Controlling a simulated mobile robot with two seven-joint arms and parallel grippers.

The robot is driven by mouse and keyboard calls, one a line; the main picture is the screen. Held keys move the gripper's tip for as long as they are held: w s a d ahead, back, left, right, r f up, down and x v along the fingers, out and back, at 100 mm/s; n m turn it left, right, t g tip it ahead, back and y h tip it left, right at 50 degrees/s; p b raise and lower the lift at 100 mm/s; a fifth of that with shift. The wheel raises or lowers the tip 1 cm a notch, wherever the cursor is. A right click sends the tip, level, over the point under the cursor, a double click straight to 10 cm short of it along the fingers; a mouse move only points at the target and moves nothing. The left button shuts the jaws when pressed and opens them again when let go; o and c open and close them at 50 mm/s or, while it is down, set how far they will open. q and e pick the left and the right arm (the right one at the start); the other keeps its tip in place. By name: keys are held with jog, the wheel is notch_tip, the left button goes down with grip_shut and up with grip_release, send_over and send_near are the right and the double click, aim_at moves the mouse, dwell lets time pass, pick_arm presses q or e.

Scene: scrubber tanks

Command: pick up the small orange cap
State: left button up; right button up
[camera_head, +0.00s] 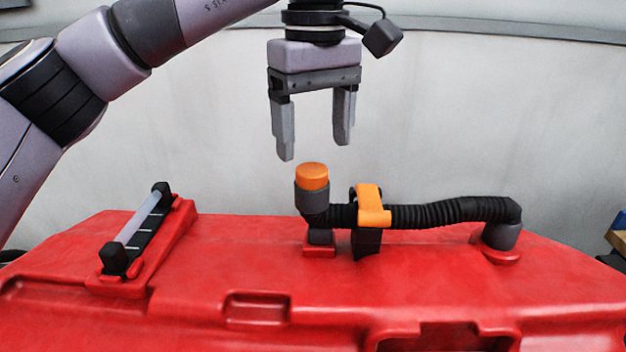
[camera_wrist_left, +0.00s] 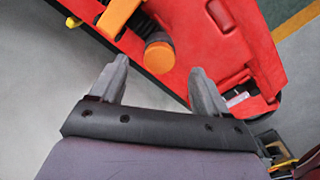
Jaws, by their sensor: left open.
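The small orange cap (camera_head: 312,176) sits on top of a dark grey upright fitting (camera_head: 311,198) at the left end of a black corrugated hose. My left gripper (camera_head: 314,150) is open and empty, pointing down above the cap and apart from it. In the left wrist view the round cap (camera_wrist_left: 159,58) shows beyond and between the open fingertips of the left gripper (camera_wrist_left: 158,66). My right gripper is not in view.
The black hose (camera_head: 450,213) runs right across the red tank (camera_head: 240,262), held by an orange clip (camera_head: 371,205) close beside the cap. A level gauge with black ends (camera_head: 140,226) stands at the left. Free space lies above the tank.

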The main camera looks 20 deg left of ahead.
aim_at(313, 169)
pick_arm(q)
jog(key=f, duration=0.4)
jog(key=shift+w+a+f, duration=0.15)
jog(key=shift+a, duration=0.05)
jog(key=c, duration=1.3)
